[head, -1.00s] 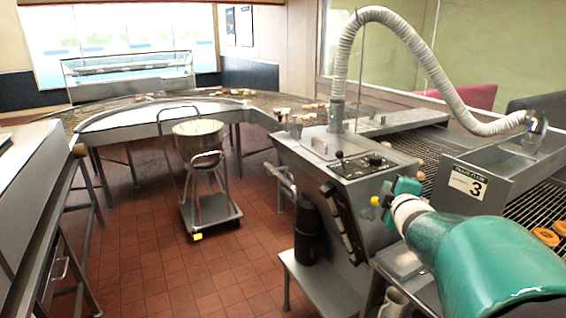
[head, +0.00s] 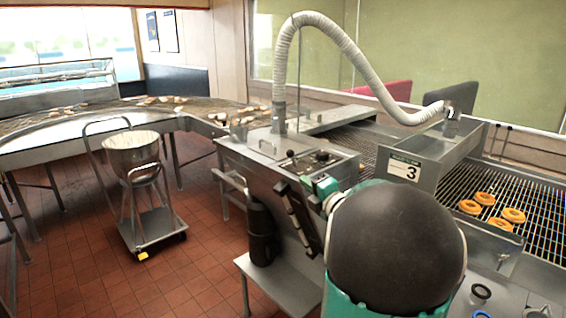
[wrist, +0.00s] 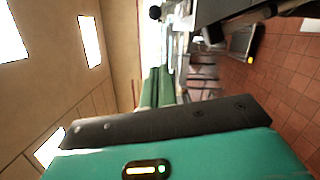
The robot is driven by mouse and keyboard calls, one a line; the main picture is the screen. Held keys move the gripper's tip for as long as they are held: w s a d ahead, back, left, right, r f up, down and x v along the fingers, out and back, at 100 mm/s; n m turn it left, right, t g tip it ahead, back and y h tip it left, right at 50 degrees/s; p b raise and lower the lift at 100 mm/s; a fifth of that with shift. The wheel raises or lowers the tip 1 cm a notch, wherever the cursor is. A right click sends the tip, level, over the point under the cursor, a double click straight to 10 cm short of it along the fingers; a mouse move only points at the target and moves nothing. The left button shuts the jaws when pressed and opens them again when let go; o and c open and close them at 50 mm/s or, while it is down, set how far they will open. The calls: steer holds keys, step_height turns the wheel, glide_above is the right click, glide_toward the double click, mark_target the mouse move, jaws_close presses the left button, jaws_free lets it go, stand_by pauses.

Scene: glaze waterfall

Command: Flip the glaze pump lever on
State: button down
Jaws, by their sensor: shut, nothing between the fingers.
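The glaze machine's control top (head: 262,155) is in the middle of the head view. A small lever with a dark knob (head: 290,154) stands on it; its on or off position is too small to tell. My gripper (head: 322,186) is at the near right edge of this top, partly hidden behind my arm, and appears apart from the lever. In the wrist view my gripper's green fingers (wrist: 157,87) are together with nothing between them. A dark round knob (wrist: 155,12) shows at the top of the wrist view, beyond the fingers and apart from them.
A white ribbed hose (head: 345,45) arches over the machine. A sign numbered 3 (head: 404,169) is to the right, beside a wire conveyor (head: 545,220) with several doughnuts (head: 484,198). A bowl on a wheeled cart (head: 132,155) stands left on open tiled floor.

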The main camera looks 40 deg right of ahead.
glide_toward(292, 159)
steer(key=w+a+r, duration=0.1)
steer(key=w+a, duration=0.3)
steer(key=w+d, duration=0.2)
steer(key=shift+d+r, duration=0.3)
steer(key=shift+r, duration=0.1)
steer(key=shift+w+d, duration=0.1)
